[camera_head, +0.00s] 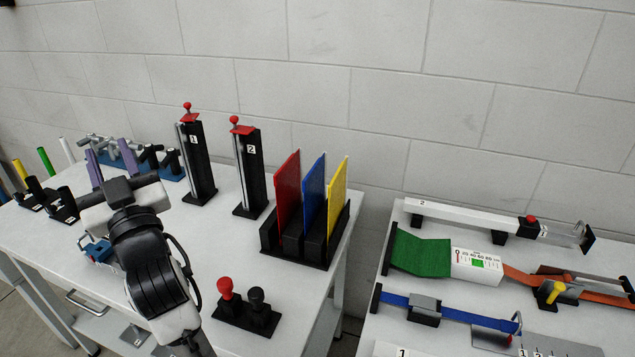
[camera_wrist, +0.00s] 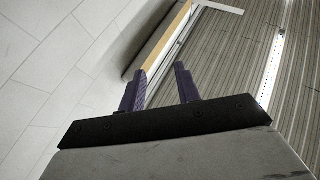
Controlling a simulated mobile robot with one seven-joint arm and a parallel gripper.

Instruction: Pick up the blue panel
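The blue panel (camera_head: 314,184) stands upright in a black slotted rack (camera_head: 327,246) near the right end of the left table, in the head view. It is between a red panel (camera_head: 288,186) and a yellow panel (camera_head: 337,190). The rack hides its lower part. My gripper (camera_head: 107,147) is far to the left of the panel, above the table. Its two purple fingers are apart with nothing between them. In the wrist view the gripper (camera_wrist: 160,70) also shows open and empty, and the blue panel is not in that view.
Two black towers (camera_head: 198,162) (camera_head: 250,172) with red tops stand between my gripper and the rack. A stand with red and black knobs (camera_head: 246,312) is in front. A second table (camera_head: 585,315) on the right holds fixtures. A block wall (camera_head: 420,110) is behind.

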